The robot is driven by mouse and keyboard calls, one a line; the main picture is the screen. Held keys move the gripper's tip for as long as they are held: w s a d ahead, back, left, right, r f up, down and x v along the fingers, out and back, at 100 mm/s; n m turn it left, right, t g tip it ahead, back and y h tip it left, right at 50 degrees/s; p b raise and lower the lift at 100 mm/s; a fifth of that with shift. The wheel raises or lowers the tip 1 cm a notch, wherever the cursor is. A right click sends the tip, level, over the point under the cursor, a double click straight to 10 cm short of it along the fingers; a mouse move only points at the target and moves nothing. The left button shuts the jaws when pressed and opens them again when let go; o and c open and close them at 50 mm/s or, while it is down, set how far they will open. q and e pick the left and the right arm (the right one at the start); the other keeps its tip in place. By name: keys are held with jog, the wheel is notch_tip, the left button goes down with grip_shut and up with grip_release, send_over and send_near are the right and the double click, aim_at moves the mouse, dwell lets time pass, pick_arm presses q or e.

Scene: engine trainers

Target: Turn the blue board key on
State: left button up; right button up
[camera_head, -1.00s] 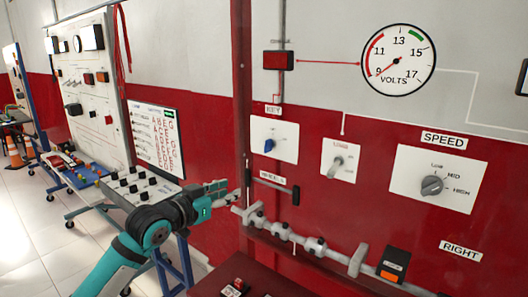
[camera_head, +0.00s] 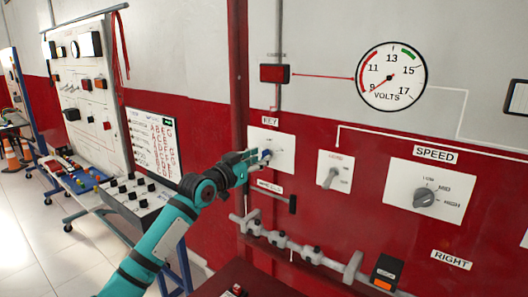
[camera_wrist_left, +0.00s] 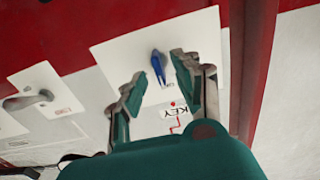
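The blue board key (camera_head: 266,155) is a small knob on a white plate (camera_head: 284,145) under the KEY label, on the red board. My left gripper (camera_head: 256,158) is right in front of it and partly hides it in the head view. In the left wrist view the blue key (camera_wrist_left: 158,68) shows between the two fingertips of my open left gripper (camera_wrist_left: 156,76), with a gap to the fingers on both sides. I cannot tell how deep the fingers reach around it. My right gripper is not in view.
A grey switch (camera_head: 330,177) and the SPEED dial (camera_head: 425,197) are to the right. A black-ended lever (camera_head: 292,204) and a grey rod assembly (camera_head: 300,243) stick out below the key. The volts gauge (camera_head: 391,77) is above right, its needle near 9.

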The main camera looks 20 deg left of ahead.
pick_arm(q)
jog(key=shift+x, duration=1.5)
grip_shut()
